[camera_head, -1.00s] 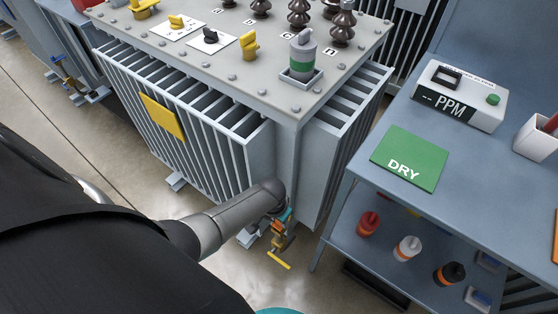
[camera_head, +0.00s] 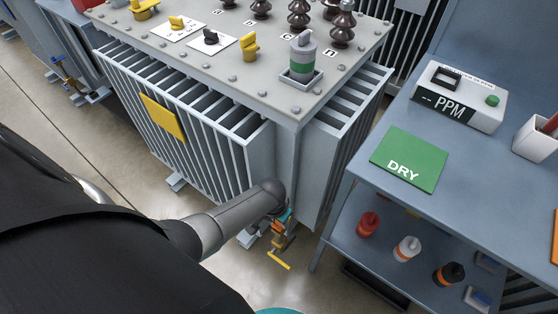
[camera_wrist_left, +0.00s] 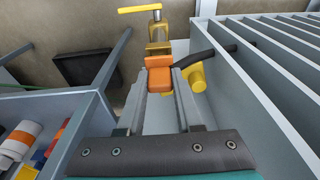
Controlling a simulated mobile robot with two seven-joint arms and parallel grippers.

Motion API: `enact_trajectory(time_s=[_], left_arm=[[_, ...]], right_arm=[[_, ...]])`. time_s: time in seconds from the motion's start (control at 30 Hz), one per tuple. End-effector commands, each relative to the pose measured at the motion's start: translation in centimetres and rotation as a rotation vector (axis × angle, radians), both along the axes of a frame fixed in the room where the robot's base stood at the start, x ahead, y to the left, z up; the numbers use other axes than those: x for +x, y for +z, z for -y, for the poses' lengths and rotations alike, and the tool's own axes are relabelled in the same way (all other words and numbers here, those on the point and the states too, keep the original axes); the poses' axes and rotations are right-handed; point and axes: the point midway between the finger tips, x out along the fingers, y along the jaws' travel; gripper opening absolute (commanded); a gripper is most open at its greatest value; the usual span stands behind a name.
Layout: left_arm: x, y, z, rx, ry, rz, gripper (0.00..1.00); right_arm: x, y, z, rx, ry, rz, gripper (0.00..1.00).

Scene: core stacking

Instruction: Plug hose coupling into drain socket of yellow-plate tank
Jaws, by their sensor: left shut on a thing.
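The yellow-plate tank (camera_head: 228,75) fills the middle of the head view, with a yellow plate (camera_head: 162,117) on its finned side. My left gripper (camera_wrist_left: 161,88) is low at the tank's near corner, shut on the orange hose coupling (camera_wrist_left: 159,79). A black hose (camera_wrist_left: 213,60) runs from near the coupling to the right. The brass drain valve (camera_wrist_left: 158,40) with a yellow handle (camera_wrist_left: 139,9) lies just beyond the coupling. Coupling and valve appear lined up and close; I cannot tell whether the coupling is seated, and the socket mouth is hidden. My right gripper is in neither view.
A blue-grey bench stands to the right with a green DRY card (camera_head: 409,158) and a PPM meter (camera_head: 459,97). Its lower shelf (camera_head: 345,231) holds several small bottles, close to the tank corner. Tank fins (camera_wrist_left: 262,75) stand right beside the gripper.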

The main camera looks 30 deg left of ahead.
Motion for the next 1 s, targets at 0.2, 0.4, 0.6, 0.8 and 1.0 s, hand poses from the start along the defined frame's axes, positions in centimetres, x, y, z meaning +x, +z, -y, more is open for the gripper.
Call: enact_trajectory(time_s=[0.2,0.4,0.6,0.8,1.0], left_arm=[[0.0,-0.5,0.0,0.000,0.000,0.001,0.00],[0.1,-1.0,0.0,-0.001,0.000,0.001,0.00],[0.1,-1.5,0.0,-0.001,0.000,0.001,0.00],[0.0,-1.4,0.0,0.000,0.000,0.001,0.57],[0.0,-1.4,0.0,0.000,0.000,0.001,0.70]], right_arm=[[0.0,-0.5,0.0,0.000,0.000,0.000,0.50],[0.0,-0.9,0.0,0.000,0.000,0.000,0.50],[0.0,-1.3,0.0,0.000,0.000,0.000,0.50],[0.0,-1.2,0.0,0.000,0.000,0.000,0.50],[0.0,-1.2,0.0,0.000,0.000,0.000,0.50]])
